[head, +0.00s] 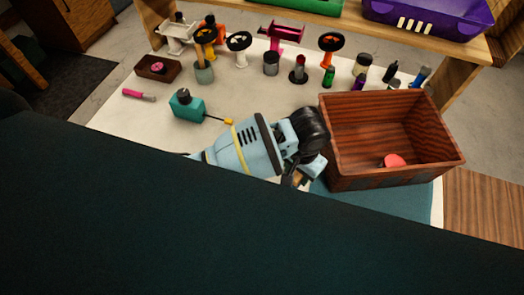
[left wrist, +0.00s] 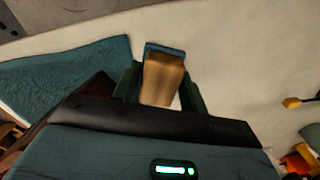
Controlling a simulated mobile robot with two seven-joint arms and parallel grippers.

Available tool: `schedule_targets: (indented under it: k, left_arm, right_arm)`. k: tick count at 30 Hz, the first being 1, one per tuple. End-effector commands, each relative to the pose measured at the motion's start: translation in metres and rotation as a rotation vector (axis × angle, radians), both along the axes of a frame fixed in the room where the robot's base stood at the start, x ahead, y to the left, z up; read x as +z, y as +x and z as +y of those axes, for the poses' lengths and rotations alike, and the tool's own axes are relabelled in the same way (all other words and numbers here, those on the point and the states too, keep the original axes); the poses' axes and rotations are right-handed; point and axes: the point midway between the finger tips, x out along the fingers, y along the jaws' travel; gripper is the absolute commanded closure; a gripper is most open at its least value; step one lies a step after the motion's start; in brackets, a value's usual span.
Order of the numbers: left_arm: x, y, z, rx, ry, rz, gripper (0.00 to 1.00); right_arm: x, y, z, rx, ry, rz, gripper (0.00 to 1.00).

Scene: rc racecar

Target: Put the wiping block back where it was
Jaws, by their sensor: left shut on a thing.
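My left gripper (head: 300,177) is in front of the wooden crate's left side, low over the table. In the left wrist view the left gripper (left wrist: 165,88) is shut on the wiping block (left wrist: 162,76), a light wooden block with a blue edge on its far end. In the head view the block is mostly hidden by my gripper. A teal mat (head: 385,203) lies in front of and partly under the crate; it also shows in the left wrist view (left wrist: 75,78), to the left of the block. My right gripper is not in view.
The brown wooden crate (head: 345,172) holds a red thing (head: 394,160). A teal device (head: 187,107) with a yellow-tipped cable stands left of my arm. Several bottles, stands and wheels line the table's back. The white table (head: 125,125) is clear at front left.

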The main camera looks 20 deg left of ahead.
Motion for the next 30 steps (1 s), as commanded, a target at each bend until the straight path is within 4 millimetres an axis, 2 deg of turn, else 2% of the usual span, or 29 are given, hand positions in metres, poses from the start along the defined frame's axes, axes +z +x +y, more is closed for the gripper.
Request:
schedule_targets:
  k: [3,15,21,26,30]
  left_arm:
    - [-0.002,0.015,0.027,0.006,0.005,-0.002,0.79]
    - [-0.01,0.058,0.102,0.005,0.002,-0.001,0.79]
    - [-0.012,0.067,0.117,0.002,0.0,0.0,0.79]
    - [-0.012,0.067,0.117,0.001,-0.001,0.0,0.79]
    - [-0.023,0.066,0.117,0.002,0.0,0.002,0.79]
  right_arm:
    - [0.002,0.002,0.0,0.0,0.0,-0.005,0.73]
    - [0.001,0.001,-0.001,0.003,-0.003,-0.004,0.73]
    - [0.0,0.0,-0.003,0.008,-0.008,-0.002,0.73]
    - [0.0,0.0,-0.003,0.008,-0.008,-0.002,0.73]
    - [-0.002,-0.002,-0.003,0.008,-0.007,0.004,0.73]
